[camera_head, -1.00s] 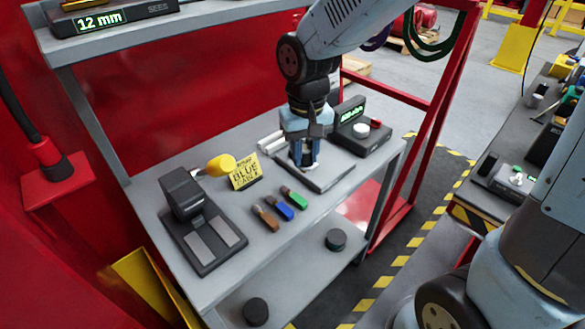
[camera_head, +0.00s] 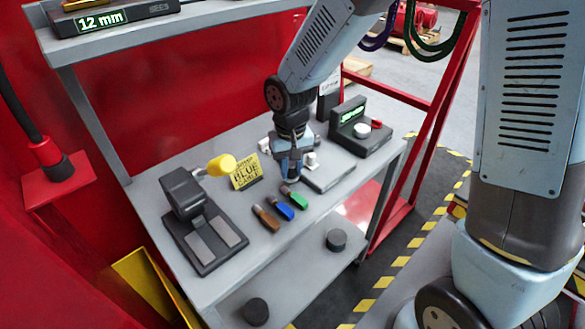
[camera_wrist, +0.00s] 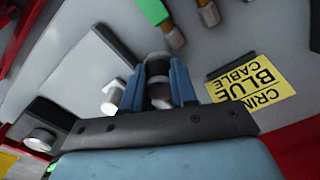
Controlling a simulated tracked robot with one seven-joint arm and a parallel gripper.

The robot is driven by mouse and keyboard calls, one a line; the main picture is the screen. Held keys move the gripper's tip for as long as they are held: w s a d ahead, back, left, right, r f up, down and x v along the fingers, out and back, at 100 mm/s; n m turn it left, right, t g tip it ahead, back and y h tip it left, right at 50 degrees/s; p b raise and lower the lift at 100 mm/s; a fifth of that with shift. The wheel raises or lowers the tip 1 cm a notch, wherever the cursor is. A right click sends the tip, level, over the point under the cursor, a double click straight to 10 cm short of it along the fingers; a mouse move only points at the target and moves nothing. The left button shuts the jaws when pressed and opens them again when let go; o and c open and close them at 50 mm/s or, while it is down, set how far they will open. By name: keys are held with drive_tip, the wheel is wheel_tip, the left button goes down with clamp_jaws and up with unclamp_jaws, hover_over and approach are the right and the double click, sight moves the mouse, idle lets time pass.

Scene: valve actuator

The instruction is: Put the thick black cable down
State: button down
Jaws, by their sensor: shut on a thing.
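My gripper (camera_head: 290,172) points down over the upper shelf, between the yellow sign and the grey plate. In the wrist view my gripper (camera_wrist: 158,80) is shut on a short, dark cylindrical piece with pale ends, the thick black cable (camera_wrist: 158,68). The fingers hide much of it, and I cannot tell whether it touches the shelf. The brown cable (camera_head: 266,218), blue cable (camera_head: 284,211) and green cable (camera_head: 298,201) lie just in front of my gripper. The green cable also shows in the wrist view (camera_wrist: 153,11).
A grey plate (camera_head: 328,176) with a white piece lies right of my gripper, with a dark display device (camera_head: 358,132) beyond. The yellow "BLUE CABLE" sign (camera_head: 246,172) stands left. A dark press with a yellow handle (camera_head: 221,165) stands farther left. Bare shelf lies at the front.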

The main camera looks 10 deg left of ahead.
sight(291, 166)
drive_tip(key=shift+f, duration=0.2)
drive_tip(key=c, duration=0.9)
unclamp_jaws()
drive_tip(key=shift+f, duration=0.1)
wheel_tip(291, 166, up, 11)
drive_tip(key=s+d+r+m+t, duration=0.1)
drive_tip(key=s+d+r+t, duration=0.1)
drive_tip(key=d+r, duration=0.4)
drive_tip(key=s+d+r+m+t, duration=0.2)
drive_tip(key=d+r, duration=0.5)
drive_tip(key=d, duration=1)
drive_tip(key=shift+s+d+r, duration=0.15)
drive_tip(key=shift+s+r, duration=0.05)
drive_tip(key=shift+s, duration=0.5)
drive_tip(key=shift+o, duration=0.2)
drive_tip(key=s+d+r+m+t, duration=0.1)
drive_tip(key=s+d, duration=0.5)
drive_tip(key=d, duration=0.1)
drive_tip(key=shift+r+m+t, duration=0.15)
drive_tip(key=shift+m+t, duration=0.15)
drive_tip(key=shift+m, duration=0.1)
